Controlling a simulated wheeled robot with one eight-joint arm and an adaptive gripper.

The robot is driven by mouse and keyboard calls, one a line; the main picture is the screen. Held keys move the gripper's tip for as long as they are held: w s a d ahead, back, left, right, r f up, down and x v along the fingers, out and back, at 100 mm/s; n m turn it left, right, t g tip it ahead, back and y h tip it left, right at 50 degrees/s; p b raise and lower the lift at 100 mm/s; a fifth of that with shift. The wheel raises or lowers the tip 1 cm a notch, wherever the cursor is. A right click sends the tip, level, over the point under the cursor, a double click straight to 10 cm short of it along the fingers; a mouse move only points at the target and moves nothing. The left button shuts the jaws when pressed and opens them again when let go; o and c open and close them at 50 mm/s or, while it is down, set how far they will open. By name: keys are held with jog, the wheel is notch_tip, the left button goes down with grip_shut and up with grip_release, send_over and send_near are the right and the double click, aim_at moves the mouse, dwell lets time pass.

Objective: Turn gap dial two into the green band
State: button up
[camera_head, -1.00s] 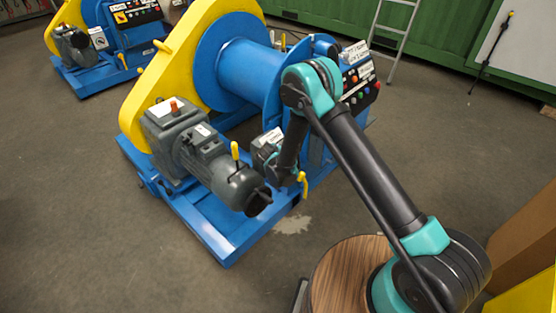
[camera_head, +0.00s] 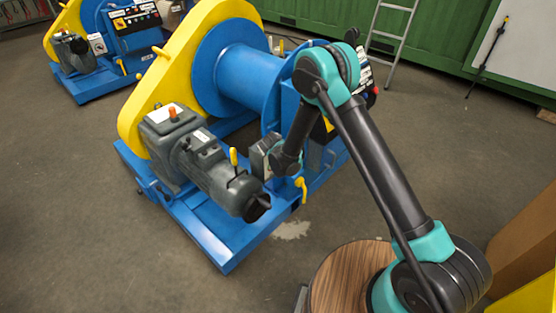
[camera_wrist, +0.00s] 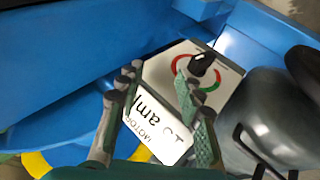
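In the wrist view a black dial knob (camera_wrist: 202,63) stands on a white plate (camera_wrist: 228,77), with a curved red and green band around it. I cannot read a number that marks it as gap dial two. My gripper (camera_wrist: 158,72) is open, its two green-grey fingers apart. The right finger partly covers the plate, just left of the knob; the knob is outside the gap. A white label (camera_wrist: 158,125) with partly readable text, including "MOTOR", shows between the fingers. In the head view my arm hides the gripper and the dial.
A grey motor (camera_head: 215,175) and the blue machine frame (camera_head: 225,245) are left of my arm in the head view. A dark rounded body (camera_wrist: 275,120) stands close to the right of the plate. Yellow handles (camera_head: 301,188) stick out nearby. The floor in front is clear.

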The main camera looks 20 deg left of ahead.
jog(key=d+r+m+g+y, duration=0.2)
jog(key=d+r+g+y, duration=0.3)
jog(key=g, duration=0.4)
jog(key=shift+h, duration=0.6)
jog(key=x, duration=1)
jog(key=w+x, duration=0.1)
jog(key=x, duration=0.4)
jog(key=shift+d+f, duration=0.15)
jog(key=shift+f, duration=0.25)
grip_shut()
